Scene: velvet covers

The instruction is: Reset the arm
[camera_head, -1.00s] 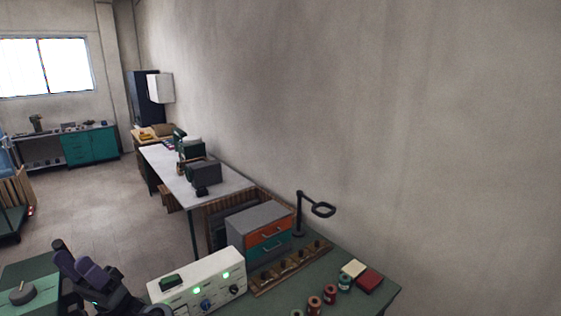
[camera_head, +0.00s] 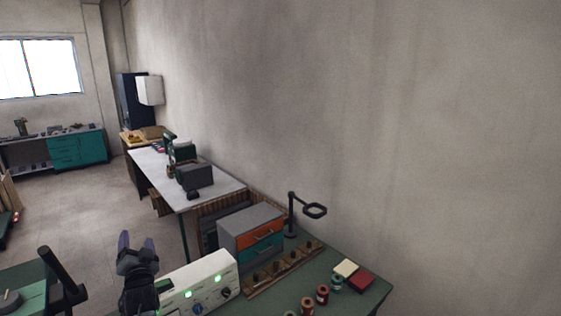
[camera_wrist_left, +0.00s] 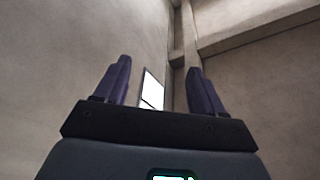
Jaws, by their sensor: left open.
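My left gripper (camera_head: 136,246) is at the lower left of the head view, with its two purple-grey fingers pointing up. It appears just left of the white control box, and nothing shows between its fingers. In the left wrist view the two fingers (camera_wrist_left: 158,85) stand wide apart and empty. Beyond them that view shows only bare walls, a ceiling beam and a bright window. My right gripper is not seen in any view.
A white control box (camera_head: 207,281) with green lights stands on the green bench (camera_head: 345,303). A plain wall rises at the right.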

